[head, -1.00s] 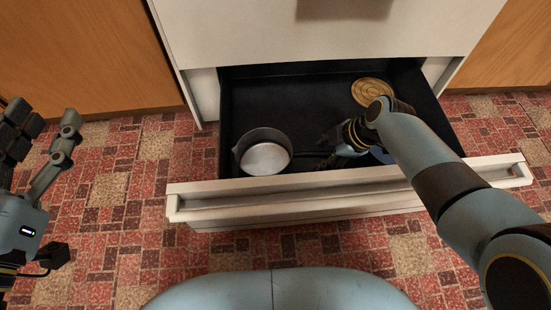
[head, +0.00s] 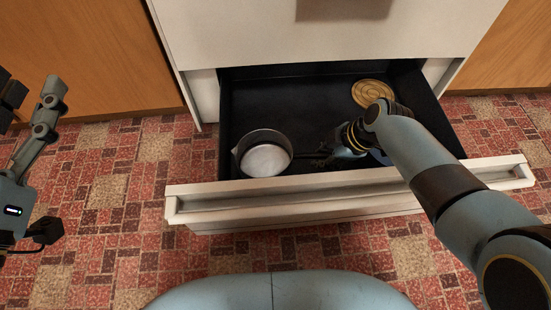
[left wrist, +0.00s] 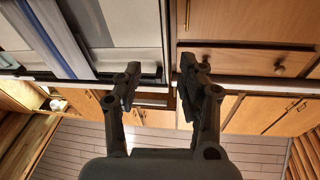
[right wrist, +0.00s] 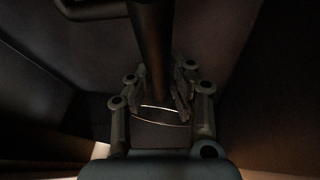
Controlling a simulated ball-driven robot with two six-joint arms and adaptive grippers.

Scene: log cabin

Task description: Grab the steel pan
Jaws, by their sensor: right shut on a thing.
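The steel pan (head: 264,158) is a small round pan with a dark handle. It sits at the left front inside the open drawer, its handle pointing right toward my right gripper (head: 328,150). In the right wrist view the dark handle (right wrist: 153,50) runs between the fingers of my right gripper (right wrist: 160,100), which is shut on it. Part of the pan's rim (right wrist: 95,10) shows at the top of that view. My left gripper (left wrist: 155,85) is open and empty, away from the drawer. It shows only partly at the left edge of the head view.
The drawer (head: 300,90) has a dark inside and a pale front (head: 350,195). A round wooden trivet (head: 373,93) lies at its back right. A dark blue thing lies under my right wrist. Wooden cabinets (head: 90,60) flank the drawer unit. The tiled floor (head: 110,220) is clear.

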